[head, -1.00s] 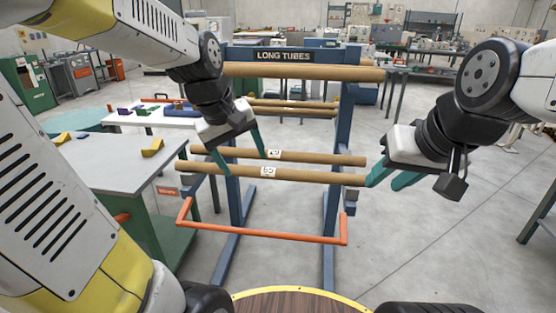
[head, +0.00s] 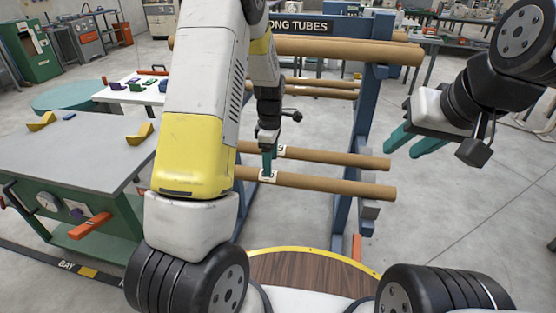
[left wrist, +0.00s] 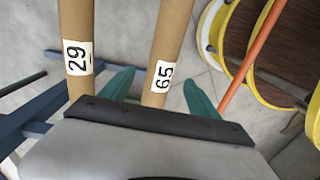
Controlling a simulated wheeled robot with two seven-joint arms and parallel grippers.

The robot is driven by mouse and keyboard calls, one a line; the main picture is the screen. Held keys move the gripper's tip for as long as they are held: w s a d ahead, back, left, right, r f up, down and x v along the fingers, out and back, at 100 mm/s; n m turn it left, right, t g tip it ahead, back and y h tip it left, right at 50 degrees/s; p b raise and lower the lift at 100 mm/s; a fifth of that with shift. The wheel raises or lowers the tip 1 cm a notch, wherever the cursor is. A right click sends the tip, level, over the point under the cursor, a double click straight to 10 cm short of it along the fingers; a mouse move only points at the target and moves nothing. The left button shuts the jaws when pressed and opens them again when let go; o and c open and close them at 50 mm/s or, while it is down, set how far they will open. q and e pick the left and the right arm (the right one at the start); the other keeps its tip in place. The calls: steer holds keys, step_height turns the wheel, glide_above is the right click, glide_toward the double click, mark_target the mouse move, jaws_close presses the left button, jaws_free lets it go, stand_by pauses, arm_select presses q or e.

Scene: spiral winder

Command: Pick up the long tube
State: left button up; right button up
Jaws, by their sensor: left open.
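Two long brown tubes lie parallel on the lower arms of a blue rack. The nearer tube (head: 330,184) has a white label, which reads 65 in the left wrist view (left wrist: 173,40). The tube behind it (head: 340,158) is labelled 29 in the left wrist view (left wrist: 76,20). My left gripper (head: 268,163) points down at the labels. In the left wrist view its teal fingers (left wrist: 158,84) are open, one on each side of tube 65. I cannot tell whether they touch it. My right gripper (head: 413,143) is open and empty, right of the tubes.
The blue rack (head: 372,95) bears a LONG TUBES sign and more tubes (head: 345,50) higher up. A grey-topped workbench (head: 70,150) stands at the left. An orange bar (left wrist: 255,50) runs beside tube 65.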

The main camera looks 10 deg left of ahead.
arm_select(q)
steer(key=f, duration=0.6)
steer(key=shift+a, duration=0.35)
steer(key=shift+r, duration=0.1)
jaws_close()
